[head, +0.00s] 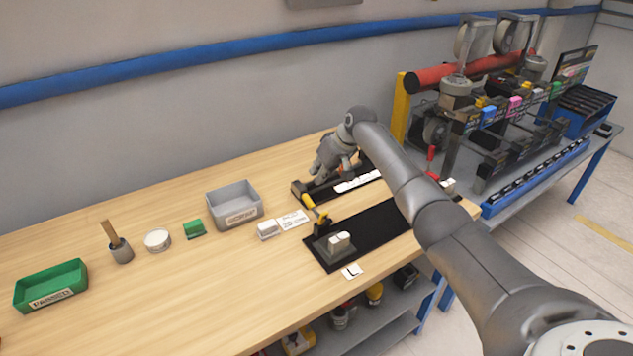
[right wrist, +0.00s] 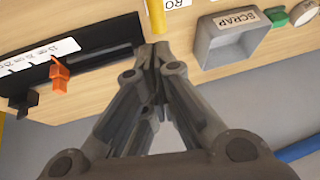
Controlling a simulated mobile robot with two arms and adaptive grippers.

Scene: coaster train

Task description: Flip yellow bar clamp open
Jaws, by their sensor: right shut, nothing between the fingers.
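The yellow bar clamp (head: 308,201) stands at the left end of the black fixture on the wooden bench. Its yellow bar leans up to the left. In the right wrist view a yellow bar (right wrist: 156,14) shows just beyond my fingertips; I cannot tell whether they touch it. My right gripper (head: 322,174) is shut and empty, above and behind the clamp in the head view. Its fingers (right wrist: 158,50) meet in the right wrist view. My left gripper is not in view.
A black fixture plate (head: 375,228) holds a small light block (head: 339,240). Behind it is a black rail with a white scale (right wrist: 40,56) and an orange clamp (right wrist: 60,73). A grey scrap bin (head: 235,204) stands left. The bench's front left is clear.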

